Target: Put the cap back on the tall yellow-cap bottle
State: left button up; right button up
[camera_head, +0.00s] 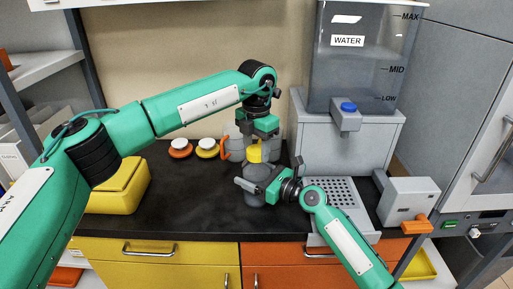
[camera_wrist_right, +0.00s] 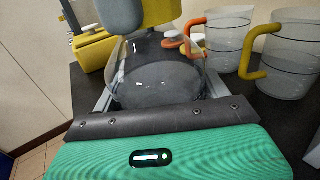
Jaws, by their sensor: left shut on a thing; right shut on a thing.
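The tall bottle (camera_head: 256,172) is clear grey and stands upright near the front middle of the black counter. My right gripper (camera_head: 264,188) is shut around its body; the bottle (camera_wrist_right: 160,75) fills the middle of the right wrist view. The yellow cap (camera_head: 256,153) is at the bottle's top, and its lower part shows at the top of the right wrist view (camera_wrist_right: 178,12). My left gripper (camera_head: 259,138) comes from above and is shut on the cap. A grey finger pad hides part of the cap in the wrist view. I cannot tell whether the cap is seated on the neck.
Jugs with an orange handle (camera_wrist_right: 217,68) and a yellow handle (camera_wrist_right: 253,52) stand close behind the bottle. A water dispenser (camera_head: 365,60) with a drip tray (camera_head: 340,193) is to the right. A yellow bin (camera_head: 122,187) stands at left.

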pick_arm(q)
jog(key=m, duration=0.4)
jog(key=shift+m, duration=0.4)
jog(key=m, duration=1.7)
jog(key=shift+m, duration=0.4)
jog(key=o, duration=1.1)
jog(key=shift+r, duration=2.2)
jog(key=shift+c, duration=0.4)
